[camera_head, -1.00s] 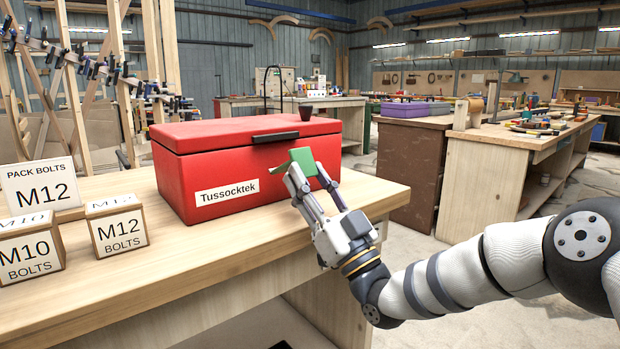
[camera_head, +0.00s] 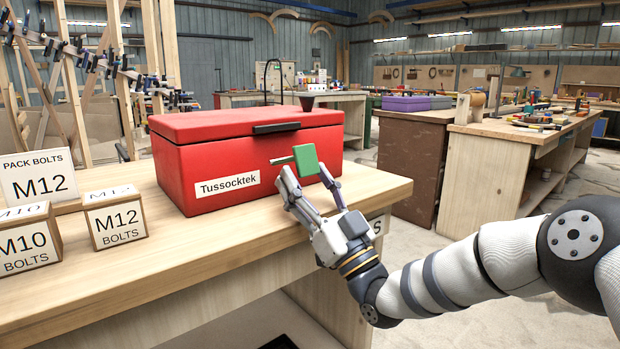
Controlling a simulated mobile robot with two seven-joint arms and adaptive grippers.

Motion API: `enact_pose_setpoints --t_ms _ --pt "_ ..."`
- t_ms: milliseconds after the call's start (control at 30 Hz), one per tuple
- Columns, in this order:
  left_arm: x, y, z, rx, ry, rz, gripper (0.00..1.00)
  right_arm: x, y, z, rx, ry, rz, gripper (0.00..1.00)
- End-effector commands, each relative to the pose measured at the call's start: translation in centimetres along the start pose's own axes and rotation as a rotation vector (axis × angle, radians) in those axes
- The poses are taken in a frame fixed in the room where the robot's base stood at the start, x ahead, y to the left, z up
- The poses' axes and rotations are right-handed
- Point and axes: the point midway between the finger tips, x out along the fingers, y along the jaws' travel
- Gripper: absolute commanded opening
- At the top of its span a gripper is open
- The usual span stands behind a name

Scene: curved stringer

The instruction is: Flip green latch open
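The green latch (camera_head: 306,160) is at the right part of the front of the red toolbox (camera_head: 210,160). My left gripper is not in view.
The toolbox lid is shut, with a black handle (camera_head: 277,127). M12 (camera_head: 115,218) and M10 (camera_head: 27,240) bolt boxes and a PACK BOLTS sign (camera_head: 40,180) stand left on the wooden bench (camera_head: 180,250). The bench top before the toolbox is clear.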

Motion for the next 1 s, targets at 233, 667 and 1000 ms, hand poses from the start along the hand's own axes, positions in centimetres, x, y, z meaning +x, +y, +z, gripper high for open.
enact_pose_setpoints --t_ms 233,667,1000 --pt "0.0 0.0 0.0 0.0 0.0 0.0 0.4 0.0 0.1 -0.3 -0.002 0.007 0.001 0.56" --pt "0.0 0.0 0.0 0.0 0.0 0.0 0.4 -9.6 0.1 -0.1 0.0 0.002 0.002 0.56" --pt "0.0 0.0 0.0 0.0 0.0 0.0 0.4 -11.9 0.0 -0.2 -0.002 0.006 0.0 0.56"
